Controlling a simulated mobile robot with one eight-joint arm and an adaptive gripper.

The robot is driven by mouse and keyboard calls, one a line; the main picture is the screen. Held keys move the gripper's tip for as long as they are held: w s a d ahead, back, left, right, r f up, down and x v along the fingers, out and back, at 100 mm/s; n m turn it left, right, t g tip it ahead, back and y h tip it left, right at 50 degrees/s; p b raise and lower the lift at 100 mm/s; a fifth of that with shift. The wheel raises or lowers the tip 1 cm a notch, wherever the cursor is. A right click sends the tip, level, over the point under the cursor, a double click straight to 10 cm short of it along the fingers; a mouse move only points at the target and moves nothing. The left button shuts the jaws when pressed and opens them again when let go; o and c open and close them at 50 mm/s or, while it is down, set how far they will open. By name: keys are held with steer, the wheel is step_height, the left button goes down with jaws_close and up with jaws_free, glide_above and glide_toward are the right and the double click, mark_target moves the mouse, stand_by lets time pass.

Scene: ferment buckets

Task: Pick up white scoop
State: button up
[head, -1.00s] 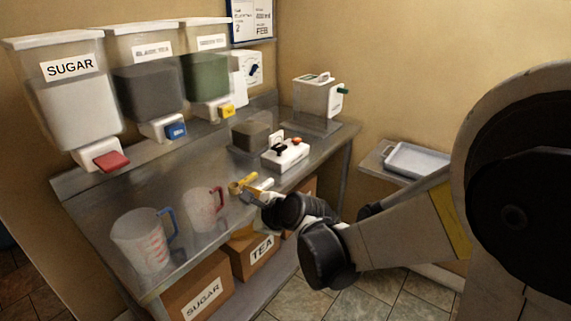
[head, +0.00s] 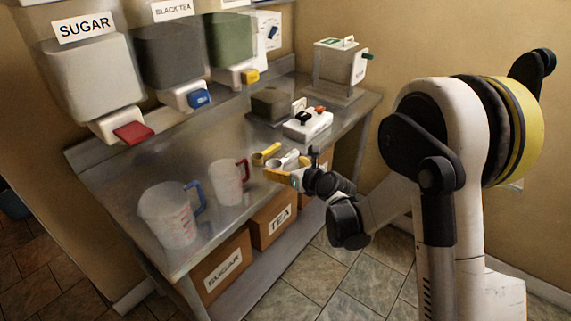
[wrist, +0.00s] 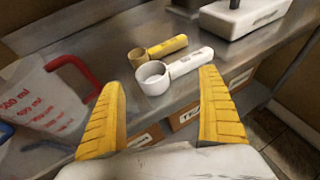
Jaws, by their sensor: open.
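The white scoop (wrist: 186,66) lies on the steel counter in the wrist view, its round cup toward the left and its handle pointing up and right. In the head view the white scoop (head: 281,164) is partly hidden by my gripper. A yellow scoop (wrist: 158,49) lies right beside it, on the far side. My gripper (wrist: 157,95) is open and empty, with its yellow fingers spread on either side of the white scoop's cup in the picture. The fingertips appear short of the scoop. In the head view my gripper (head: 282,178) is at the counter's front edge.
A measuring jug with a red handle (wrist: 45,98) stands left of my gripper. A jug with a blue handle (head: 170,215) is farther left. A white device (head: 308,125) sits behind the scoops. The counter (head: 140,165) is clear behind the jugs. Boxes labelled SUGAR and TEA are below.

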mark_target(278, 165)
steer(key=b+x, duration=0.1)
steer(key=x, duration=0.3)
steer(key=shift+w+a+f+b, duration=0.1)
steer(key=shift+a+f+b, duration=0.1)
steer(key=shift+b, duration=0.15)
steer(key=shift+r, duration=0.1)
steer(key=shift+c, duration=0.4)
steer(key=c, duration=1.4)
steer(key=shift+r, duration=0.15)
steer(key=shift+c, duration=0.2)
